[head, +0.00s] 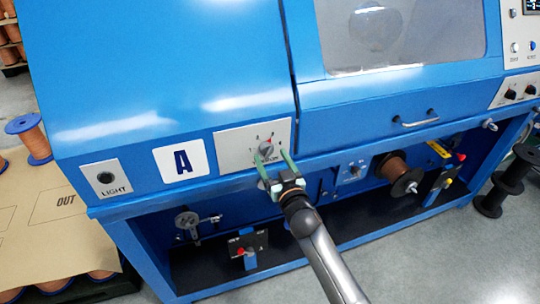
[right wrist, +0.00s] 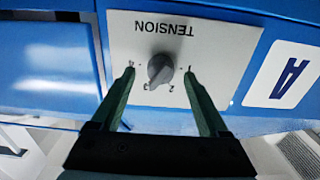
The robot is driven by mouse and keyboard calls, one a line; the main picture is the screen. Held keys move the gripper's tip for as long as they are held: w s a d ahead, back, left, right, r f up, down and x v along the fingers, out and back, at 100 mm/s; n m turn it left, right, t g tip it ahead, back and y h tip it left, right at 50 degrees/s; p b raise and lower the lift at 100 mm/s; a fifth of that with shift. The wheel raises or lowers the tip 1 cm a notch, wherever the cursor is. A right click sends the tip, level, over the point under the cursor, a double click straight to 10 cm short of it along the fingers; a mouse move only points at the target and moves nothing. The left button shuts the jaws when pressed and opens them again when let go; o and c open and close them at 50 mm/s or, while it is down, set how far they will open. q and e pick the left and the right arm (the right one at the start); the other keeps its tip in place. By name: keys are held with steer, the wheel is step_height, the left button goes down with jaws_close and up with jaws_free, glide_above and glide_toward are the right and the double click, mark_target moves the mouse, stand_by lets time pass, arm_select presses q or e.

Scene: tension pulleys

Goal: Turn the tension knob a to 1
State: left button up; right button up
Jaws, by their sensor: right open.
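The tension knob a (head: 265,149) is a small grey knob on a light plate (head: 226,150) beside the big A label on the blue machine. In the right wrist view the knob (right wrist: 160,68) appears upside down, with the numbers 1 to 4 around it; its ridge seems to lean toward 3. My right gripper (head: 272,156) is open, its green fingers pointing at the plate. In the right wrist view the fingertips (right wrist: 160,74) stand on both sides of the knob, with a gap to it on each side. My left gripper is not in view.
The A label (head: 180,161) and a LIGHT switch plate (head: 105,179) are left of the tension plate. Below is an open bay with a copper spool (head: 391,167) and small fittings. A handle (head: 415,122) sticks out at right. Grey floor lies in front.

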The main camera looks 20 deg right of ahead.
steer(key=shift+w+a, duration=0.1)
steer(key=shift+w, duration=0.85)
jaws_close()
